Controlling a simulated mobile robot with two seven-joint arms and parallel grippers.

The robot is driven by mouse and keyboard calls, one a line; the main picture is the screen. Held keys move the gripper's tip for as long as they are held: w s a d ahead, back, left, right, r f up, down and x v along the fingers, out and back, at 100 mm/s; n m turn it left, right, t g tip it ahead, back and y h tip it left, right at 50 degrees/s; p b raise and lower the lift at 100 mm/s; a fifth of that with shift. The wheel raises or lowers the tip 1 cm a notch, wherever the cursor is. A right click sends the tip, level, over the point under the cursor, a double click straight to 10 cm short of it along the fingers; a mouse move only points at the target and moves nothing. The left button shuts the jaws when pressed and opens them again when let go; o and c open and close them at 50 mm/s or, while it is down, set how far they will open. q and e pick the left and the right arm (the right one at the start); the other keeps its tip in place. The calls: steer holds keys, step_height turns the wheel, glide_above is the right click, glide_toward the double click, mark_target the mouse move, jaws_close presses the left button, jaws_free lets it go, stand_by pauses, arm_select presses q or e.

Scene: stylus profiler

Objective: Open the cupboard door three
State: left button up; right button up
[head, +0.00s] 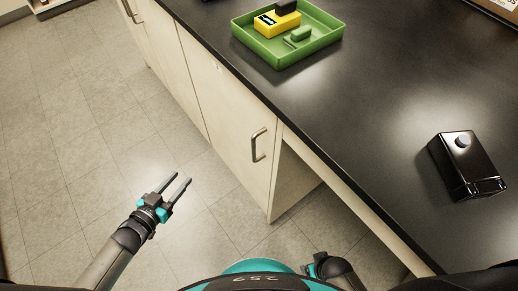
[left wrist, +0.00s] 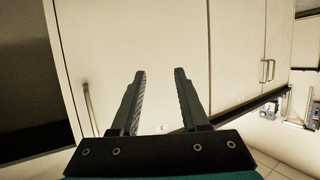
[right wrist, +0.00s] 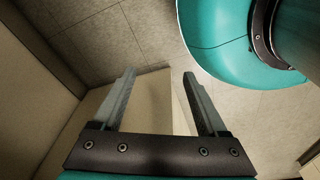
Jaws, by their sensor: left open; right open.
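The nearest cupboard door (head: 232,120) is pale and closed under the black worktop, with an upright metal bar handle (head: 258,145) near its right edge. No number is readable on the doors, so I cannot tell which is door three. My left gripper (head: 183,177) is open and empty, left of this handle and apart from it. In the left wrist view the open fingers (left wrist: 160,71) face pale door panels (left wrist: 110,45), with a bar handle (left wrist: 90,108) to their left. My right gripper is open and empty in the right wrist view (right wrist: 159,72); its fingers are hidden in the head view.
Farther cupboard doors (head: 178,65) run along the same front. The worktop (head: 350,95) carries a green tray (head: 284,59) holding a yellow item, and a black box (head: 466,165). The tiled floor (head: 80,130) left of the cupboards is clear. An open recess lies right of the door.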

arm_select(q)
steer(key=w+d+r+m+h+b, duration=0.2)
steer(key=d+r+m+h+b, duration=0.15)
steer(key=r+h, duration=0.2)
step_height(320, 180, up, 4)
steer(key=m+g+h+b, duration=0.5)
steer(key=b, duration=0.1)
glide_above(254, 160)
steer(key=shift+w+r, duration=0.15)
steer(key=shift+w, duration=0.15)
arm_select(e)
steer(key=w+a+r+t, duration=0.1)
steer(key=w+r, duration=0.5)
steer(key=w, duration=0.2)
steer(key=shift+w+a+r+t, duration=0.15)
steer(key=shift+w+a+t, duration=0.15)
steer(key=shift+w+a, duration=0.1)
arm_select(q)
jaws_close()
